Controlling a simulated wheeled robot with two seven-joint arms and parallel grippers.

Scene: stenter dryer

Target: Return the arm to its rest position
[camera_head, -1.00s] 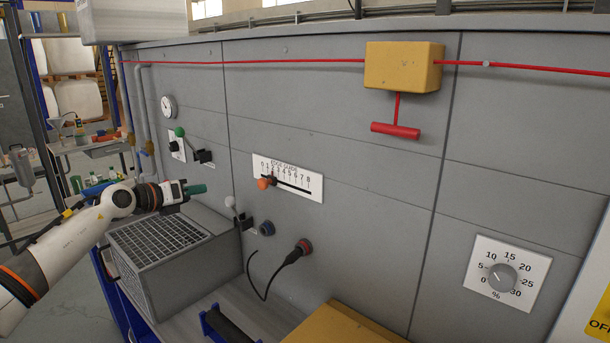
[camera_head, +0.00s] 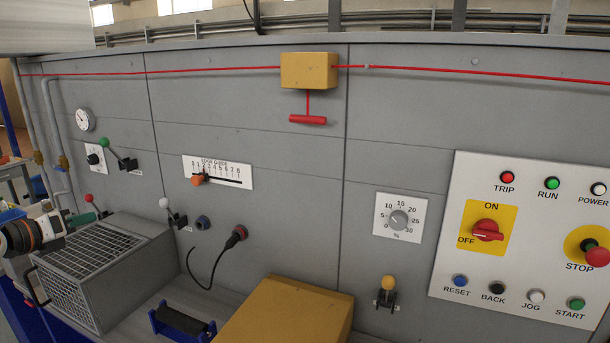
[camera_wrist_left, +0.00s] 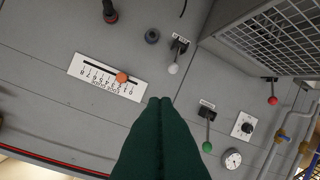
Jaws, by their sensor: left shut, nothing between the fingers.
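My left gripper (camera_head: 84,217) is at the left edge of the head view, just left of the grey box with the grille. Its green fingers are shut and empty; they also show shut together in the left wrist view (camera_wrist_left: 162,110). The gripper touches none of the panel controls that I can see. In the wrist view the fingers point toward the grey panel, between the edge guide scale (camera_wrist_left: 107,77) and the green-knobbed lever (camera_wrist_left: 208,135). Most of my left arm is outside the head view. My right gripper is not in view.
The grey grilled box (camera_head: 110,265) stands close beside the gripper. A red-knobbed lever (camera_head: 90,199) is just behind it. A yellow box (camera_head: 285,312) and the control panel (camera_head: 520,235) lie to the right. Open space shows left of the machine.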

